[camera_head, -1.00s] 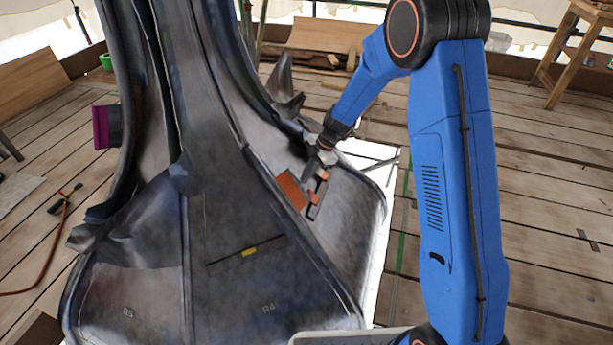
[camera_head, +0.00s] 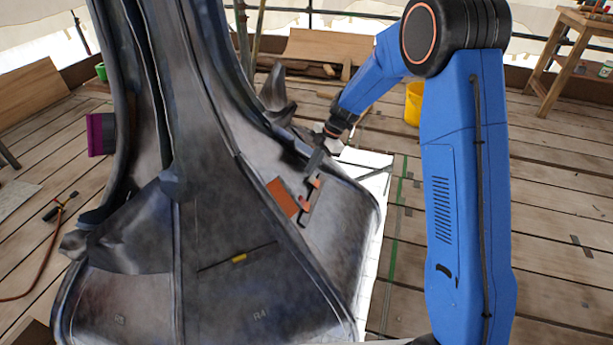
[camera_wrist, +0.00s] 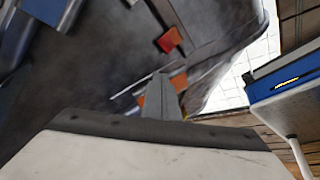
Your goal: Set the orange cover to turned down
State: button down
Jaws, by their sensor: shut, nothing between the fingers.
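The orange cover (camera_head: 282,197) is a flat orange rectangle on the right-hand sloping face of the dark grey spire piece (camera_head: 340,215). Beside its right edge is a narrow dark strip with two small red-orange pieces, an upper one (camera_head: 314,182) and a lower one (camera_head: 304,204). My gripper (camera_head: 314,166) is shut and empty, just above the upper piece; I cannot tell whether it touches. In the wrist view my gripper (camera_wrist: 161,95) hides part of an orange patch (camera_wrist: 180,82). A red-orange block (camera_wrist: 168,40) shows farther up; I cannot match either surely to the cover.
A small yellow piece (camera_head: 239,258) sits on a dark line on the front face. A curved dark horn (camera_head: 275,92) juts out near my forearm. A purple block (camera_head: 101,134) is at the left. A yellow bucket (camera_head: 413,104) stands behind my arm. Plank floor is open at right.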

jog(key=w+d+r+n+t+h, duration=0.1)
jog(key=w+d+n+t+h, duration=0.25)
jog(key=d, duration=0.45)
jog(key=w+d+r+n+t+h, duration=0.2)
jog(key=w+d+n+t, duration=0.25)
jog(key=d, duration=0.35)
jog(key=s+a+n+g+y, duration=0.4)
jog(key=s+a+n+y, duration=0.5)
jog(key=s+a+n, duration=0.55)
send_near(285, 197)
jog(key=shift+h, duration=0.35)
jog(key=w+f, duration=0.1)
jog(key=w+a+f, duration=0.2)
jog(key=f, duration=0.1)
jog(key=shift+w, duration=0.4)
